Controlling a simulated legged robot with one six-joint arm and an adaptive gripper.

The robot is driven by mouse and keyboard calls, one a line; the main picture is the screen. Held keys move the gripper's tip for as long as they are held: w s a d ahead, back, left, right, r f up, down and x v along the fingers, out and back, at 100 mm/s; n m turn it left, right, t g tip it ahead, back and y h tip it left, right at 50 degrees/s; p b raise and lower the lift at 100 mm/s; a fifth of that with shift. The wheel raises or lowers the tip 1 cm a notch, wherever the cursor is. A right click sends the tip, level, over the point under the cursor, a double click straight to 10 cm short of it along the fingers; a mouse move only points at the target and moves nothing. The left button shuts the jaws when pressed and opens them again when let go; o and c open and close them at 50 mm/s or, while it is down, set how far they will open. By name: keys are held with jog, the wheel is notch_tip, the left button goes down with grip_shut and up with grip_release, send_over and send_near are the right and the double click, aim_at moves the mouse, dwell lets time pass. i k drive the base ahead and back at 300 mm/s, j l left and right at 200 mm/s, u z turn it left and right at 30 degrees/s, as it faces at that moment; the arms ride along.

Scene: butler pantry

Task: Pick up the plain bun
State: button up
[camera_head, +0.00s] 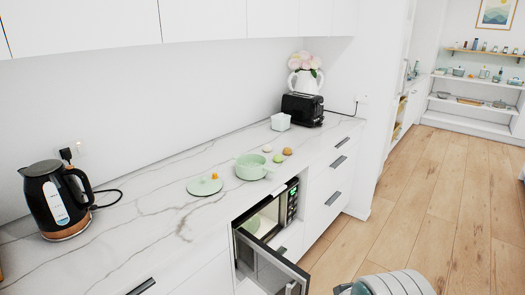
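Several small round items lie on the marble counter beyond the green pot. One is tan-brown (288,151) and looks most like a bun. A pale one (267,148) lies to its left, and a yellow-green one (278,158) lies just in front. They are too small to tell for certain which is the plain bun. A pale ribbed part of my own arm shows at the bottom right edge, well short of these items. My gripper's fingers do not show.
The green pot (251,168) and a green lid (205,187) with a small orange item (214,176) stand nearer. A microwave door (268,262) hangs open below the counter. A kettle (58,200) stands left; a white container (280,122) and black toaster (303,109) stand behind. Floor is clear right.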

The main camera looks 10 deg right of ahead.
aim_at(267, 148)
jog(key=i+l+u, duration=0.1)
jog(key=u, duration=0.35)
jog(key=i+l+u, duration=0.1)
jog(key=u, duration=0.35)
jog(key=i+l+u, duration=0.15)
jog(key=u, duration=0.3)
jog(key=i+l+u, duration=0.15)
jog(key=l, duration=0.4)
jog(key=i+l+u, duration=0.2)
jog(key=l, duration=0.35)
jog(key=l+u, duration=0.15)
jog(key=l, duration=0.4)
jog(key=i+l+u, duration=0.2)
jog(key=l, duration=1.25)
